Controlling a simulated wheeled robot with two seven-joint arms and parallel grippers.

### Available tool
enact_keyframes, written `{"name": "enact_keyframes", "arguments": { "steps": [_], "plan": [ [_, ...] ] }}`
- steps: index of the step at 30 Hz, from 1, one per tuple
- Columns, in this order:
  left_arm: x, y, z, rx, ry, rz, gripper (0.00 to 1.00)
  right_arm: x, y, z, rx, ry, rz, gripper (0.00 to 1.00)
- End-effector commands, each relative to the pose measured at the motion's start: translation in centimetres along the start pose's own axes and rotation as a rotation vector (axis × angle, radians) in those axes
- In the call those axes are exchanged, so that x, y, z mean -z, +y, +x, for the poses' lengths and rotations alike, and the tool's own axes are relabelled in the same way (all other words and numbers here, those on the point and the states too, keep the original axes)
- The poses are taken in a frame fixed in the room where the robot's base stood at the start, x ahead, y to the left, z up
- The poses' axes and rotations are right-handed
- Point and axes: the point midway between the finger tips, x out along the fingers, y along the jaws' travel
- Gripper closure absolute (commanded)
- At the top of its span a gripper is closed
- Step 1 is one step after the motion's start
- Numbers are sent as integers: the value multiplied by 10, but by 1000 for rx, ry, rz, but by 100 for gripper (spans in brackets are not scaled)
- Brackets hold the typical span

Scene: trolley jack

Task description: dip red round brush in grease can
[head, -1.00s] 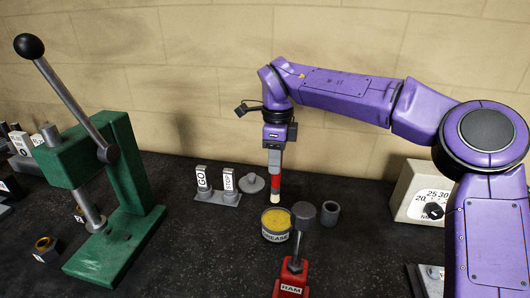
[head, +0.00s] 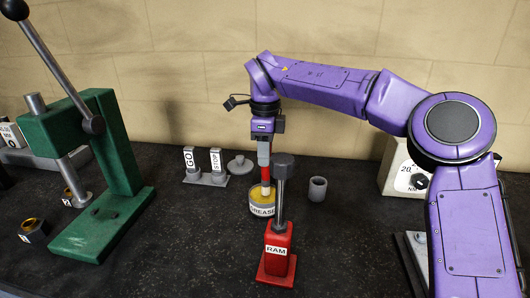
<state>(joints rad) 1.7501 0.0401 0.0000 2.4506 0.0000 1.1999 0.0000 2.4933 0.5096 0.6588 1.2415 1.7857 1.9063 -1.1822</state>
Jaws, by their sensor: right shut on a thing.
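My right gripper (head: 264,158) points straight down and is shut on the red round brush (head: 265,174), holding it upright. The brush has a red handle and a pale tip at its lower end. The tip is at the yellow grease inside the open grease can (head: 262,210), a short round tin labelled GREASE. How deep the tip sits in the grease I cannot tell. The grey post of the ram stands in front and hides the right part of the can. My left gripper is not in view.
The red ram (head: 278,252) stands just in front of the can. A grey cup (head: 317,189) is to the right, a grey lid (head: 240,166) behind left, GO and STOP tags (head: 203,178) further left. A green press (head: 118,165) fills the left.

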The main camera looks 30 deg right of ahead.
Motion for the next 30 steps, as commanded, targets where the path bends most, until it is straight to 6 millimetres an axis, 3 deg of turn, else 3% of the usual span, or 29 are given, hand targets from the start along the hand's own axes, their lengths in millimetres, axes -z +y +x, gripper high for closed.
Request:
{"name": "enact_keyframes", "arguments": {
  "steps": [30],
  "plan": [
    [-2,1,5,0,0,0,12,0,0,9,0,0,0,100]
  ]
}}
